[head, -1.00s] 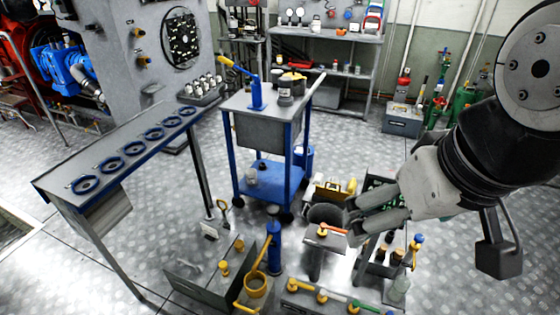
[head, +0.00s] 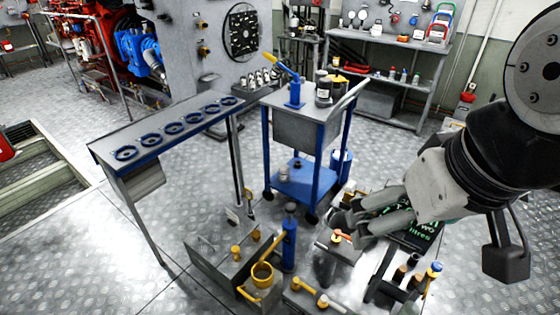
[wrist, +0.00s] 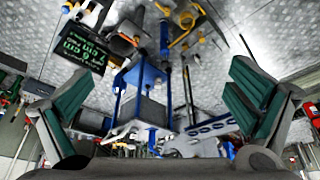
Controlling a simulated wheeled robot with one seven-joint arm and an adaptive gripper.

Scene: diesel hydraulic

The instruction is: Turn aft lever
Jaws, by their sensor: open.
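Several levers show in the head view, and I cannot tell which is the aft one. A low grey stand carries a short orange-red handle (head: 337,237), close to the left of my gripper's fingertips. A grey block at the bottom carries yellow levers (head: 306,288). A blue post (head: 289,240) stands beside a yellow ring-shaped part (head: 262,273). A blue hand pump with a yellow lever (head: 286,68) sits on the cart. My gripper (head: 353,222) is open, and no lever shows between its fingers. In the wrist view my gripper (wrist: 160,92) has its green-padded fingers wide apart.
The blue-legged cart (head: 305,130) stands behind the low stands. A long bench with blue rings (head: 174,134) is at the left. A black board with green letters (head: 425,228) lies near my gripper. Floor at the far left is open, beside a pit edge (head: 60,175).

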